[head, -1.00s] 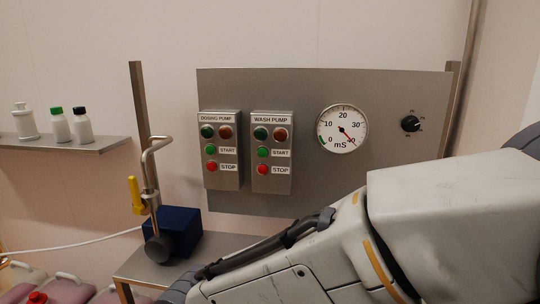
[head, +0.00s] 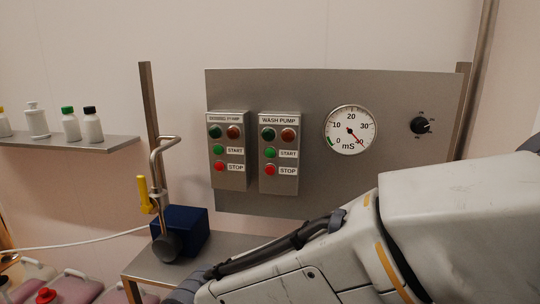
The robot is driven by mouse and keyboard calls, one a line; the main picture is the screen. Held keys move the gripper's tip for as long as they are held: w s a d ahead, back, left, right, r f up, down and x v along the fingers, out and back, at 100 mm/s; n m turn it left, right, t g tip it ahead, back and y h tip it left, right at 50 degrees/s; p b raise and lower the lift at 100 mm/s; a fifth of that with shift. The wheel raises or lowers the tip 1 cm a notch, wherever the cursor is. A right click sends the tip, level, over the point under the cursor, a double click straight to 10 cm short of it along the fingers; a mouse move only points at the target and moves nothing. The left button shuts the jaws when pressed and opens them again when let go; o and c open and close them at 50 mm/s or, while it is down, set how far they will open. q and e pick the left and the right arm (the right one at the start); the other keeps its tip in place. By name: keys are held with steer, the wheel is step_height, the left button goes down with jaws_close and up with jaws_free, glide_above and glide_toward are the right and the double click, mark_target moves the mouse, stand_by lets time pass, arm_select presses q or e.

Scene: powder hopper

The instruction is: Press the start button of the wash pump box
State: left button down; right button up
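The wash pump box (head: 280,182) is a grey metal box on the steel panel, right of the dosing pump box (head: 229,181). Its green start button (head: 270,153) sits beside the START label, above the red stop button (head: 270,171). A green lamp (head: 268,134) and a dark red lamp (head: 288,135) are above them. My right arm crosses the lower right of the view, in front of the panel's lower part and well below the buttons. Neither gripper shows; the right arm's far end runs out at the bottom edge.
A round mS gauge (head: 350,130) and a black knob (head: 420,125) are on the panel's right. A bent steel pipe with a yellow handle (head: 144,194) and a blue block (head: 182,231) stand at the steel table (head: 240,243). Bottles stand on the left shelf (head: 100,142). Containers are at bottom left.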

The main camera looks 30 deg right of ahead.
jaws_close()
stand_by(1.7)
